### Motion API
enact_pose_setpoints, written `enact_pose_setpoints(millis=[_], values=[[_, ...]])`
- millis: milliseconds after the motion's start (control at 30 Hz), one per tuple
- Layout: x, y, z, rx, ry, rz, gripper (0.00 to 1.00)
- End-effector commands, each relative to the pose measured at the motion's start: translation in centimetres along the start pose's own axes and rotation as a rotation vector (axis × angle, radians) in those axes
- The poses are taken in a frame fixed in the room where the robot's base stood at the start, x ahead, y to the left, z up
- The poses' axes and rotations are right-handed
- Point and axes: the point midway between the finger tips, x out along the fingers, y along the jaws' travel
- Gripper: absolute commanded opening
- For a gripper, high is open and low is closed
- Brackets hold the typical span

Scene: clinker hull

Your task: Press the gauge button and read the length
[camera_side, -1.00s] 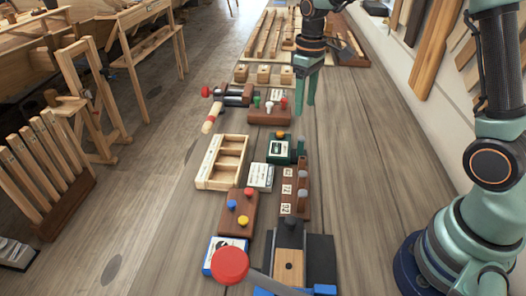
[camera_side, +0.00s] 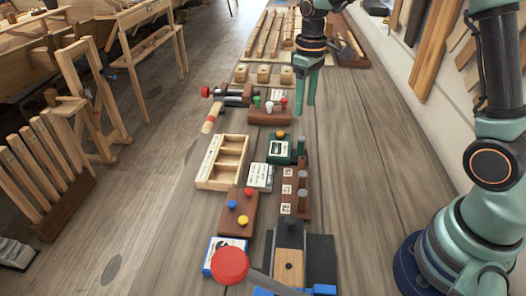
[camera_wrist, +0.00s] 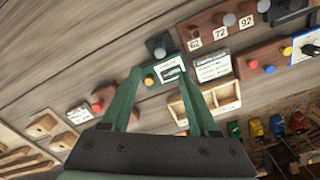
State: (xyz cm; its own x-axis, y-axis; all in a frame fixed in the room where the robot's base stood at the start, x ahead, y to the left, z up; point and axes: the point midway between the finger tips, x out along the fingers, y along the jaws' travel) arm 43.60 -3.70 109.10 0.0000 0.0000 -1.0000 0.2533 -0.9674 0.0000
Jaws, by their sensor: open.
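The gauge (camera_side: 279,149) is a small green box with a pale display and an orange button (camera_side: 280,134). It stands on the bench in the middle of the side view. In the wrist view the gauge (camera_wrist: 167,72) and its yellow-orange button (camera_wrist: 149,80) appear between my fingers. The display is too small to read. My gripper (camera_side: 304,107) is open and empty, above the bench and beyond the gauge in the side view. In the wrist view, my gripper (camera_wrist: 157,71) has its two green fingers spread apart. No contact with the button is visible.
A wooden tray (camera_side: 205,162) and a printed card (camera_side: 260,177) lie near the gauge. A brown block marked 62, 72, 92 (camera_wrist: 219,32) holds grey-topped pegs. A block with coloured knobs (camera_side: 237,222) is nearer the camera. The bench right of these is clear.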

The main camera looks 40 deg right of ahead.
Motion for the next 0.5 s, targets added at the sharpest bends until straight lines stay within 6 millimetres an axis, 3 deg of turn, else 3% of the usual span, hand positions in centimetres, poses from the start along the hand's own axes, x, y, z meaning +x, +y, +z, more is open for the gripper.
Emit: enact_pose_setpoints(millis=[33,167,200,500], values=[[0.0,0.0,0.0,0.0,0.0,0.0,0.53],[0.0,0.0,0.0,0.0,0.0,0.0,0.03],[0.0,0.0,0.0,0.0,0.0,0.0,0.0],[0.0,0.0,0.0,0.0,0.0,0.0,0.0]])
